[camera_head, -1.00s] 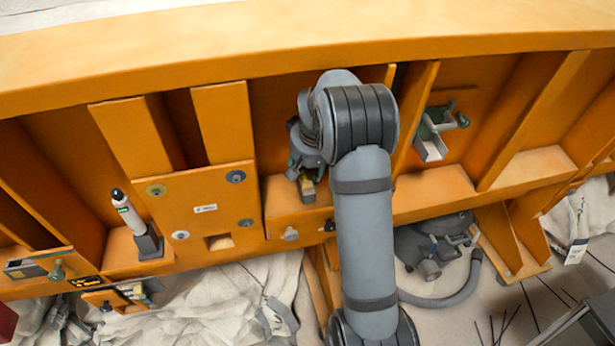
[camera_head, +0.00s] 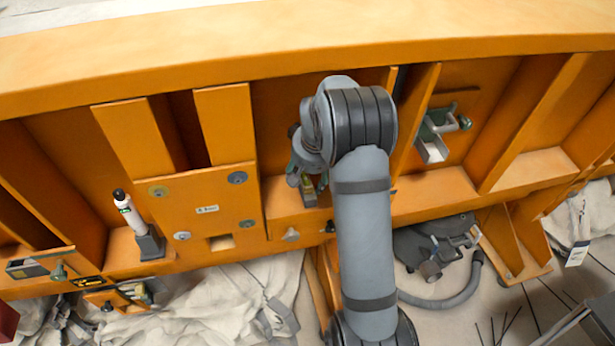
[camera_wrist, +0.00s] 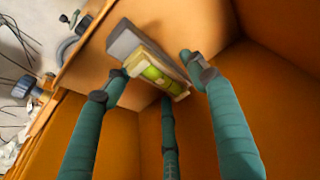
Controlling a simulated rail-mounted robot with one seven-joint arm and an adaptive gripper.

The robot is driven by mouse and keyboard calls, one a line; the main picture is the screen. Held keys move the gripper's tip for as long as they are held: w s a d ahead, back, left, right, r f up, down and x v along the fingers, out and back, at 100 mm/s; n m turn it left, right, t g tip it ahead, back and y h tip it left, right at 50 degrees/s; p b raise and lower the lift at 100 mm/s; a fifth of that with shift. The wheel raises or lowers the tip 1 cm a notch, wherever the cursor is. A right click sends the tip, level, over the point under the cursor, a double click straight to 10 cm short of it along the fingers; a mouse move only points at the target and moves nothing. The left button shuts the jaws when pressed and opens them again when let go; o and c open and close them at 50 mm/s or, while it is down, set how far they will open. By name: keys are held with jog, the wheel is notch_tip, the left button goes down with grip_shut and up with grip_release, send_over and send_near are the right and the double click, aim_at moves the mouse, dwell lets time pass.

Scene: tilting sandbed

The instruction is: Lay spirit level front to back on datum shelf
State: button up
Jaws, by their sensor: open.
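The spirit level (camera_wrist: 157,74), a short block with a yellow-green vial and a grey end, appears to rest on the orange datum shelf (camera_wrist: 85,68) in the wrist view. Its long side runs roughly across the shelf, from near the front edge toward the back wall. My gripper (camera_wrist: 162,75) is open, its teal fingers spread around the level. The left fingertip is very close to it; I cannot tell whether it touches. In the head view the level (camera_head: 309,192) shows small on the shelf (camera_head: 282,203), and my gripper (camera_head: 311,175) is partly hidden by my wrist.
Orange ribs (camera_head: 415,115) and a back wall close in the shelf bay. A white cylinder in a grey holder (camera_head: 140,225) stands to the left. A grey bracket (camera_head: 435,140) is in the bay to the right. A grey machine with a hose (camera_head: 435,255) lies below.

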jog(key=shift+r, duration=0.55)
jog(key=shift+s+d+r, duration=0.15)
jog(key=shift+s+r, duration=0.15)
jog(key=shift+r, duration=0.3)
jog(key=s+d+b, duration=0.3)
jog(key=s+b, duration=0.2)
jog(key=s, duration=0.7)
jog(key=shift+d+r, duration=0.2)
jog(key=shift+r, duration=0.15)
jog(key=shift+c, duration=0.4)
